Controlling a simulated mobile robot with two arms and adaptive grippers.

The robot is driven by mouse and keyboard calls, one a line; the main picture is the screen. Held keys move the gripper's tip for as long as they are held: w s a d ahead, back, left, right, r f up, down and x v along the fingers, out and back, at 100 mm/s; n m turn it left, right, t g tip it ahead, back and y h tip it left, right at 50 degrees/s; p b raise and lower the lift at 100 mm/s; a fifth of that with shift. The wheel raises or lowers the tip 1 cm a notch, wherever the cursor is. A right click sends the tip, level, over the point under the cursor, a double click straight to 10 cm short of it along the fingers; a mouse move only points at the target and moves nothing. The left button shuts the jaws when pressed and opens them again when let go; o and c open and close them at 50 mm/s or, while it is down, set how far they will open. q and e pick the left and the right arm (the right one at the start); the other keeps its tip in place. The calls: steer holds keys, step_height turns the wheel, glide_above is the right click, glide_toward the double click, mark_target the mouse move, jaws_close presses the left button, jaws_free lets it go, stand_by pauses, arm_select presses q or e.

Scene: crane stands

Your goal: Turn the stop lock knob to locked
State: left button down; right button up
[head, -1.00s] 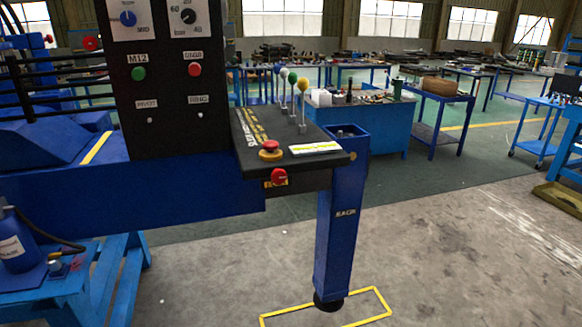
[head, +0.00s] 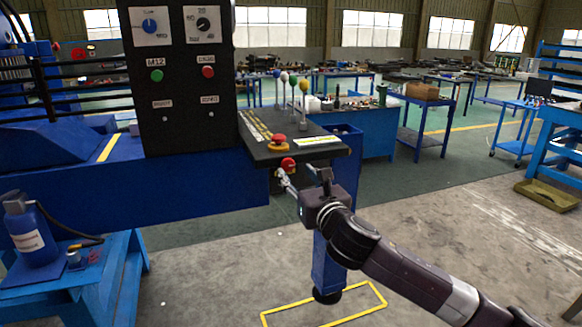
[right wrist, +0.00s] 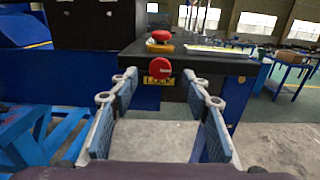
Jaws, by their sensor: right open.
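The stop lock knob (head: 288,163) is a red knob on the front face of the black control console. In the right wrist view the red knob (right wrist: 159,68) sits above a yellow label reading LOCK (right wrist: 158,82). My right gripper (head: 305,178) is at the console's front, close to the knob in the head view. In the right wrist view its two blue-padded fingers (right wrist: 162,92) are apart and empty, with the knob ahead between and slightly above their tips. A gap to the knob seems to remain. The left gripper is not in view.
A red mushroom button (head: 279,142) on a yellow base sits on the console top (head: 262,147) just above the knob. Several levers rise behind it. A blue support leg (head: 326,270) stands below the console. A blue stand with a bottle (head: 28,235) is at left.

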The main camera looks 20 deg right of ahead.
mark_target(289, 165)
steer(key=w, duration=0.3)
steer(key=shift+w, duration=0.4)
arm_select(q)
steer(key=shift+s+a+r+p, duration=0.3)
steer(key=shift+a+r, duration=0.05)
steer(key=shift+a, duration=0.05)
arm_select(e)
steer(key=shift+w, duration=0.65)
steer(key=shift+f, duration=0.1)
steer(key=c, duration=1.1)
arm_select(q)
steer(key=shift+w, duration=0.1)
